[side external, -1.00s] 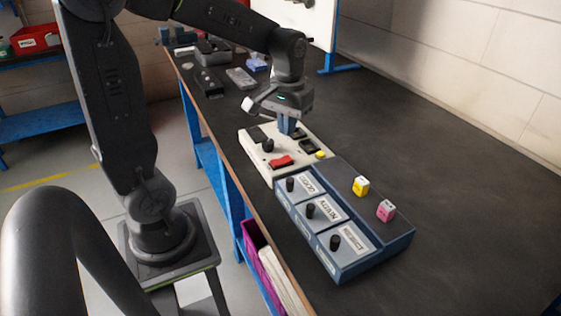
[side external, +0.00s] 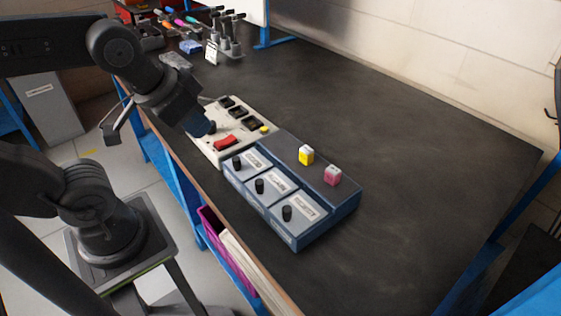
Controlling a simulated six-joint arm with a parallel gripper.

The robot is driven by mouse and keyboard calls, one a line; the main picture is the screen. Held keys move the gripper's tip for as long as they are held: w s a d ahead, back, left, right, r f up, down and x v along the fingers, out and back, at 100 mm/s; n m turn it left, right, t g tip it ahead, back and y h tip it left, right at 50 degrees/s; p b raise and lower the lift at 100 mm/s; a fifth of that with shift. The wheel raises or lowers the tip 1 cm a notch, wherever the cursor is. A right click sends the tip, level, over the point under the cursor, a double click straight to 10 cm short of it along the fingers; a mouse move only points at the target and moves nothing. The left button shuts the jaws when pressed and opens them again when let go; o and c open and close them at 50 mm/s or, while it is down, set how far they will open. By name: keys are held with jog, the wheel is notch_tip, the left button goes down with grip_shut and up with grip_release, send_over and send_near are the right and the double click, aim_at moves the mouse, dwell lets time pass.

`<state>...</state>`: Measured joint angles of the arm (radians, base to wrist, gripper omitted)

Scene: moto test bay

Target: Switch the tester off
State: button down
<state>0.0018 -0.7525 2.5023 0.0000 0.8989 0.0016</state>
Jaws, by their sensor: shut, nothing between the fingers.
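The tester appears to be the cream box (side external: 207,147) on the dark bench. A black knob there is mostly hidden by the fingers. I cannot tell whether the fingers touch it. The switch's on or off position is too small to read.
A blue box with three black knobs (side external: 259,186) and labels stands against the tester's near right side. Tools (side external: 224,40) stand at the back. The bench (side external: 430,180) to the right is clear.

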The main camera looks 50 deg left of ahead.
notch_tip(320, 180, up, 2)
jog(key=n+g, duration=0.6)
jog(key=n, duration=1.2)
send_over(214, 142)
jog(key=shift+w, duration=0.1)
notch_tip(214, 142, down, 14)
jog(key=shift+r, duration=0.1)
